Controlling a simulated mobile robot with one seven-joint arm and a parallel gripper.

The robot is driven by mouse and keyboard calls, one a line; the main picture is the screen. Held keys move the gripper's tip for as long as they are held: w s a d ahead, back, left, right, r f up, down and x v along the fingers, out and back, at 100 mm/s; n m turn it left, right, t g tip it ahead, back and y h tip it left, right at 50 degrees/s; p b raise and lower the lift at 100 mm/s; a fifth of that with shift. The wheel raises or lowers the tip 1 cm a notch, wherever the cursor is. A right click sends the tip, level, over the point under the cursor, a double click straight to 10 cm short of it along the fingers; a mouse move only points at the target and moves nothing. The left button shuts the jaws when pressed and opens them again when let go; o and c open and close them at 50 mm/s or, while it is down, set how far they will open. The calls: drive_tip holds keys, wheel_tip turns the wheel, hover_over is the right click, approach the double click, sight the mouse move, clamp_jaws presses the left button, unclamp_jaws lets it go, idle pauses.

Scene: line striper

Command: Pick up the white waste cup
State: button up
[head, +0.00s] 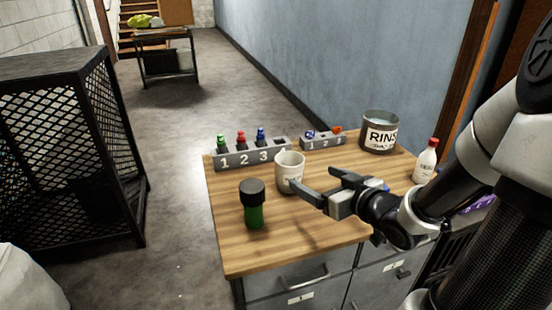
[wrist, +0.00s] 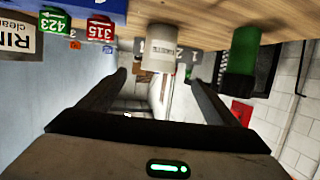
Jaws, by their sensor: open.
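The white waste cup (head: 289,171) stands upright on the wooden tabletop, near its middle left. It also shows in the wrist view (wrist: 160,48), where the picture is upside down. My gripper (head: 316,182) is open and empty, just right of the cup, with its fingers pointing toward it. In the wrist view the fingers (wrist: 158,82) are spread apart and the cup lies between their lines, beyond the tips. I see no contact with the cup. Part of the cup's lower right is close to the nearer finger in the head view.
A green jar with a black lid (head: 254,212) stands in front left of the cup. A numbered rack (head: 228,161) with green, red and blue bottles is behind. A smaller rack (head: 318,144), a RINSE can (head: 380,137) and a red-capped white bottle (head: 426,166) stand further right.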

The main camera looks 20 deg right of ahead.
sight(296, 171)
drive_tip(key=b+x, duration=0.1)
drive_tip(key=x, duration=0.4)
drive_tip(key=b+x, duration=0.1)
drive_tip(key=x, duration=0.2)
drive_tip(key=shift+w+a+f+b, duration=0.1)
drive_tip(key=shift+w+f+b, duration=0.15)
drive_tip(key=shift+f+b, duration=0.1)
drive_tip(key=b+x, duration=0.2)
drive_tip(key=x, duration=0.3)
drive_tip(key=shift+w+b, duration=0.35)
drive_tip(key=c, duration=1.1)
drive_tip(key=shift+r, duration=0.1)
